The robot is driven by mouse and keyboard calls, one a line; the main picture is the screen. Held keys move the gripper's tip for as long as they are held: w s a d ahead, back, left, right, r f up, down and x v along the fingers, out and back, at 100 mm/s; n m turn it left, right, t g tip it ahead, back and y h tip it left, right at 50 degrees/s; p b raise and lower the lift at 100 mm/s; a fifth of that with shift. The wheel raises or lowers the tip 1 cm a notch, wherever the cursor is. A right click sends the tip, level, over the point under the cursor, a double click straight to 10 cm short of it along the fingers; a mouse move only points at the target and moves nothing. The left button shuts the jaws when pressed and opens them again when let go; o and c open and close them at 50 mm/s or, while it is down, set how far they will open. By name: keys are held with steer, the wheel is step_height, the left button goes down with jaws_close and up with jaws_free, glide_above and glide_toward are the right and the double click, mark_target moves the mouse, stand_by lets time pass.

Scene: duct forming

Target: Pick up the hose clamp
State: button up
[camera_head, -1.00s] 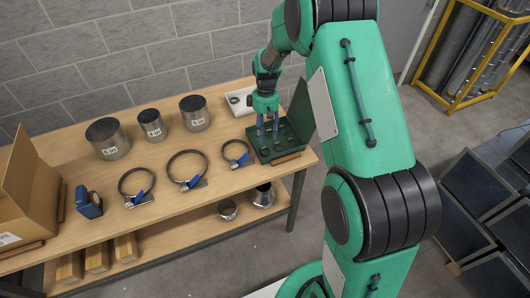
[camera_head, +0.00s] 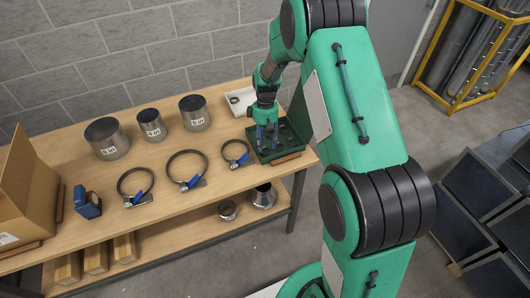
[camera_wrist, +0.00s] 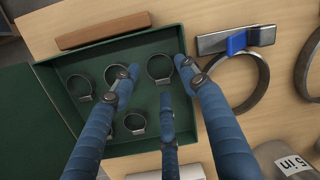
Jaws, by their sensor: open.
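A green open case (camera_head: 262,153) lies at the right end of the bench, and it fills the left half of the wrist view (camera_wrist: 60,125). Several small metal hose clamps lie in it. One small clamp (camera_wrist: 160,68) is between my spread fingertips; I see no contact. Another (camera_wrist: 80,88) lies to the left and one (camera_wrist: 134,123) lower down. My gripper (camera_head: 266,148) is open and empty, pointing down over the case; its three blue fingers (camera_wrist: 162,75) show close up. Three larger clamps with blue handles lie left of the case: small (camera_head: 245,158), middle (camera_head: 193,183) and left (camera_head: 137,200).
Metal cylinders with labels (camera_head: 152,131) stand behind the clamps. A cardboard box (camera_head: 28,205) and a blue tape dispenser (camera_head: 90,207) are at the left. The case's raised lid (camera_head: 298,118) stands close to my gripper. A brown strip (camera_head: 286,159) lies by the case front.

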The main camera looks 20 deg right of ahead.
mark_target(265, 151)
step_height(265, 151, down, 2)
steer(key=shift+s+a, duration=0.1)
steer(key=shift+s, duration=0.05)
steer(key=shift+s+f, duration=0.1)
steer(key=shift+f, duration=0.05)
steer(key=shift+s+f, duration=0.1)
steer(key=c, duration=0.7)
